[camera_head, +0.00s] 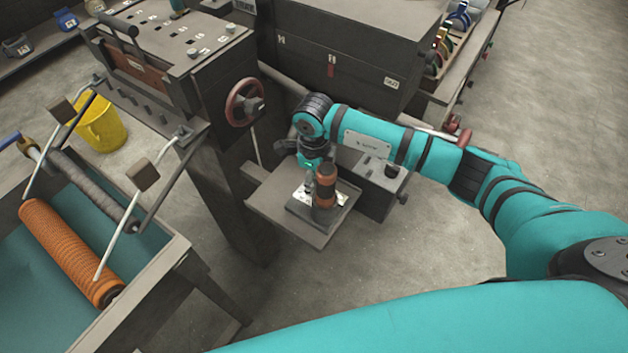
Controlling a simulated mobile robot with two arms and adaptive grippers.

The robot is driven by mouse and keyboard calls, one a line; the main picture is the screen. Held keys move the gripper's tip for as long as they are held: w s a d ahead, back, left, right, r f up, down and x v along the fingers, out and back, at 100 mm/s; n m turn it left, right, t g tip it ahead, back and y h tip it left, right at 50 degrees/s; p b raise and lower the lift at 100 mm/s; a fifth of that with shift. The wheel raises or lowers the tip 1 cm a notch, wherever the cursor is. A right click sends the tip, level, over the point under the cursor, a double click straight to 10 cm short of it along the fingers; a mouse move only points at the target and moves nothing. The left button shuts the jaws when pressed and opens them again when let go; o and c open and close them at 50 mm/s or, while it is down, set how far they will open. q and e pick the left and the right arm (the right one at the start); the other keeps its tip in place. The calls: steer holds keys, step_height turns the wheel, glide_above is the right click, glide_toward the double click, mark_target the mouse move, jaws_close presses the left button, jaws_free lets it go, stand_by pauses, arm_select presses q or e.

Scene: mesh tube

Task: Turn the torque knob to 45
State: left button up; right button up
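My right arm comes in from the right, and its wrist bends down over a small grey shelf (262,200). My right gripper (312,168) is just above the shelf, and its fingers are too hidden and small to read. An orange and dark cylinder (325,187) stands upright close in front of it on a dark plate with a white marking; I cannot tell whether they touch. A black knob (392,171) sits on top of a grey box (372,196) to the right of the shelf, apart from the gripper. I cannot read its scale. My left gripper is out of view.
A red handwheel (244,103) is on the dark machine left of the shelf. An orange ribbed roller (70,250) lies over a teal-lined trough at the left. A yellow bucket (100,124) stands behind it. A dark cabinet (345,60) stands behind my arm.

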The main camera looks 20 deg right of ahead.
step_height(320, 180, up, 11)
steer(key=shift+f, duration=0.2)
steer(key=shift+o, duration=1.3)
steer(key=shift+r+p, duration=0.25)
steer(key=shift+p, duration=0.05)
steer(key=shift+n, duration=0.5)
steer(key=r+p, duration=0.1)
steer(key=p, duration=0.2)
steer(key=r+p, duration=0.2)
steer(key=p, duration=0.1)
steer(key=r+p, duration=0.2)
steer(key=p, duration=0.1)
steer(key=shift+w+a+r, duration=0.15)
steer(key=shift+a+r, duration=0.1)
steer(key=shift+a, duration=0.05)
step_height(320, 180, down, 18)
steer(key=b, duration=0.9)
steer(key=shift+w+b, duration=0.1)
steer(key=shift+b, duration=0.25)
